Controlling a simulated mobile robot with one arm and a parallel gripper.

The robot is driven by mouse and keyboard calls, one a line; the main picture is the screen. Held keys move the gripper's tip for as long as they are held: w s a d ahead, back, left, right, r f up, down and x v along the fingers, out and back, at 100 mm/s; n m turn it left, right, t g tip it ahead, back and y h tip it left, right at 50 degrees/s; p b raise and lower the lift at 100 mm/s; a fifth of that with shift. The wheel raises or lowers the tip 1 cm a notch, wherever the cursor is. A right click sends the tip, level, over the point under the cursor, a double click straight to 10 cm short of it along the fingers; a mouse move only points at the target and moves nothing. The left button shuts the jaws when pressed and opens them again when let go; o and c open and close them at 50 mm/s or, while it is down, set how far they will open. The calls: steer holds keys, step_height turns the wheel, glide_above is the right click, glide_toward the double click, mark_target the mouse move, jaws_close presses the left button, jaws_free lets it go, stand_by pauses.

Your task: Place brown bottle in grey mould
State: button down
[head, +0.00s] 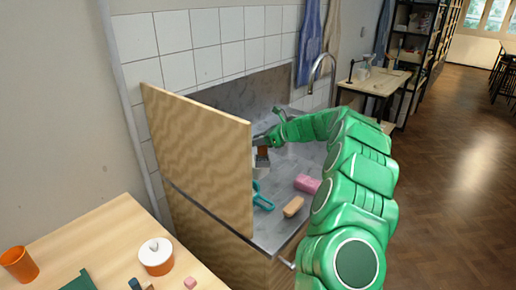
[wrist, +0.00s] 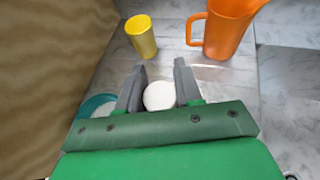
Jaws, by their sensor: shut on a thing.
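My gripper (wrist: 159,68) is over the grey marble counter, partly behind the wooden panel in the head view. It is shut on the brown bottle (head: 263,153), which shows as a small brown patch below the fingers (head: 262,140). In the wrist view a round white top, seemingly the bottle's cap (wrist: 159,96), sits between the two grey fingers. I cannot make out the grey mould for certain in either view.
The upright wooden panel (head: 205,155) borders the counter on the left. A yellow cup (wrist: 141,37) and orange jug (wrist: 225,28) stand beyond my fingers. A teal item (head: 262,198), tan block (head: 293,207) and pink block (head: 307,184) lie on the counter's front part.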

steer(key=shift+w+f, duration=0.3)
steer(key=shift+f, duration=1.5)
steer(key=shift+f, duration=0.15)
steer(key=c, duration=0.8)
jaws_free()
steer(key=shift+o, duration=0.2)
steer(key=v, duration=1.2)
